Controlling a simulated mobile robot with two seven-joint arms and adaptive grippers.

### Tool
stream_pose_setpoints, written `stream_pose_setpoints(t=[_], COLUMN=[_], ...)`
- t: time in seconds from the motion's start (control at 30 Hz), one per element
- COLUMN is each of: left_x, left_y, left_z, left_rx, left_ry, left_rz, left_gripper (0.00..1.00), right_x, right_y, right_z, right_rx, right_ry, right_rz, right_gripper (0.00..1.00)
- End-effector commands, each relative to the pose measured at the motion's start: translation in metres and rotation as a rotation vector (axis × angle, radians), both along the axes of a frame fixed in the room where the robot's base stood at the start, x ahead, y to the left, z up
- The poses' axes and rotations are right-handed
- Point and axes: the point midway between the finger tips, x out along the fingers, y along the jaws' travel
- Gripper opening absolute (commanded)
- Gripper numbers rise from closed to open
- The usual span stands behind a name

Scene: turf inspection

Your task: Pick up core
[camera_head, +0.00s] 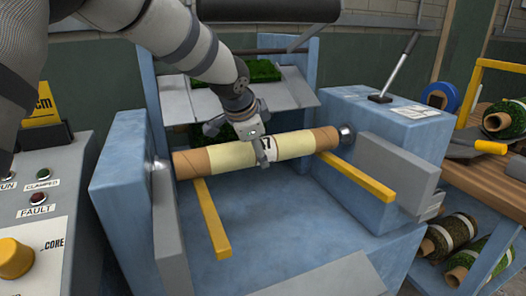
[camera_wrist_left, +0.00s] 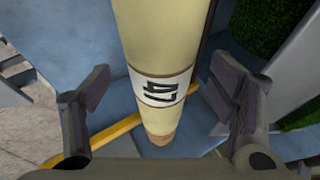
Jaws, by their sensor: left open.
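The core (camera_head: 222,158) is a pale yellow tube with brown ends and a white band marked 47. It lies level across the blue machine, between the metal end pieces and above two yellow bars. My left gripper (camera_head: 243,140) is at the middle of the core, over its label. In the left wrist view the core (camera_wrist_left: 160,50) runs between the two open fingers of my left gripper (camera_wrist_left: 165,95), with a gap on each side. My right gripper is not in view.
The blue machine (camera_head: 290,225) has side walls around the core. A yellow bar (camera_head: 355,178) and another yellow bar (camera_head: 212,218) stick out below it. A control panel (camera_head: 40,215) is at the left. A wooden bench (camera_head: 490,190) with turf rolls stands at the right.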

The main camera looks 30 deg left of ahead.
Motion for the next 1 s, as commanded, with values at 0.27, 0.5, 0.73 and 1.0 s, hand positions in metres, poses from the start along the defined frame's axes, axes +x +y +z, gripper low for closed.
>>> stream_pose_setpoints(t=[0.27,0.5,0.73,1.0], left_x=[0.024,0.023,0.024,0.024], left_y=[0.003,0.003,0.003,0.003], left_z=[-0.037,-0.032,-0.032,-0.027], left_rx=[-0.001,-0.001,-0.001,0.0], left_ry=[0.003,-0.001,-0.003,-0.004], left_rz=[-0.001,-0.001,-0.001,0.0], left_gripper=[0.78,0.53,0.09,0.09], right_x=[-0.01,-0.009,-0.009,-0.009], right_y=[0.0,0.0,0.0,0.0], right_z=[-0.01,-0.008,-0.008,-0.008], right_rx=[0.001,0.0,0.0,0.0], right_ry=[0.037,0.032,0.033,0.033], right_rz=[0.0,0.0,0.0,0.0], right_gripper=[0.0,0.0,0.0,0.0])
